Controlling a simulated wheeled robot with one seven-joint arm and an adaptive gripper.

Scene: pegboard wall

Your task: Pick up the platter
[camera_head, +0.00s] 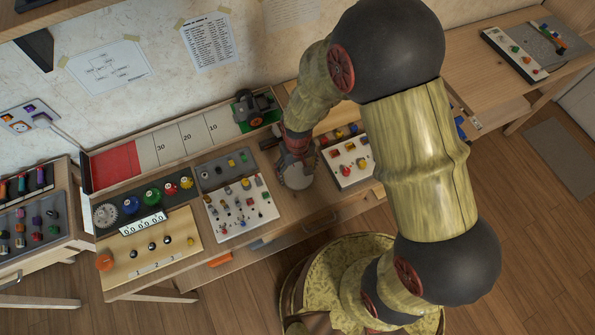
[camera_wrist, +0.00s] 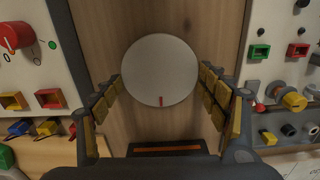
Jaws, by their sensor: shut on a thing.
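The platter is a round, pale grey disc (camera_wrist: 160,62) with a small red mark near its lower edge in the wrist view. It sits between the two padded fingers of my gripper (camera_wrist: 160,84), which are shut on it from its left and right sides. In the head view the platter (camera_head: 298,176) shows as a light disc just below my gripper (camera_head: 296,158), at the wooden gap between two panels. My arm hides part of this area, and I cannot tell whether the platter still touches the wood.
A white panel with small coloured blocks (camera_head: 234,210) stands left of the gripper and another (camera_head: 347,160) stands right, both close. A panel with coloured balls (camera_head: 150,206) lies farther left. A green machine-like object (camera_head: 255,108) stands behind. A bare wooden strip (camera_wrist: 160,128) runs below the platter.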

